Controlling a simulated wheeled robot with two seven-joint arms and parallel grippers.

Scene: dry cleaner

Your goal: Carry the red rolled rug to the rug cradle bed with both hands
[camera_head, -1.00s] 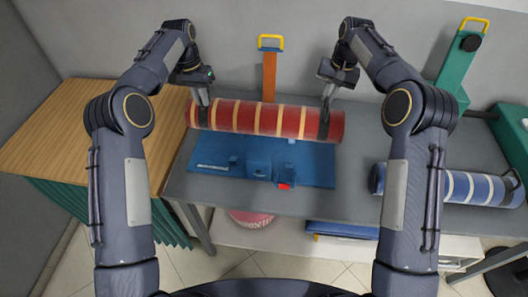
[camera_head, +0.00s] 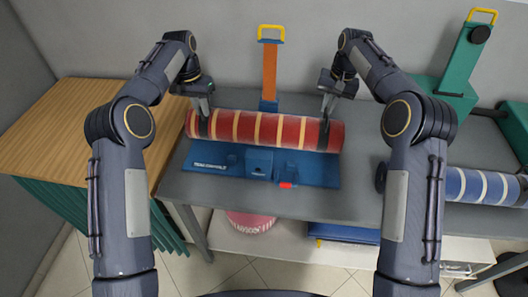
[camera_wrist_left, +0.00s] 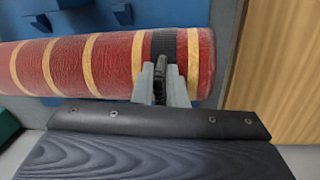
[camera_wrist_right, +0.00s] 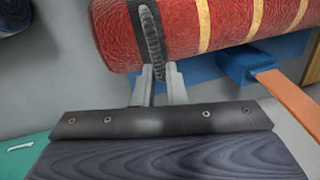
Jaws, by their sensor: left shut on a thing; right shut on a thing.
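The red rolled rug (camera_head: 265,128), with cream stripes and a black strap near each end, lies crosswise in the head view. My left gripper (camera_head: 204,108) is shut on the strap near its left end, as the left wrist view (camera_wrist_left: 162,85) shows. My right gripper (camera_head: 326,106) is shut on the strap near its right end, also seen in the right wrist view (camera_wrist_right: 157,82). The rug is roughly level and overlaps the back of a blue plate with blocks (camera_head: 215,164), probably the cradle bed. I cannot tell whether it touches the plate.
An orange post (camera_head: 269,75) with a yellow handle stands behind the rug. A blue striped roll (camera_head: 480,187) lies at the right of the grey table (camera_head: 360,160). A green stand (camera_head: 465,60) is at the back right. A wooden table (camera_head: 80,120) adjoins at left.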

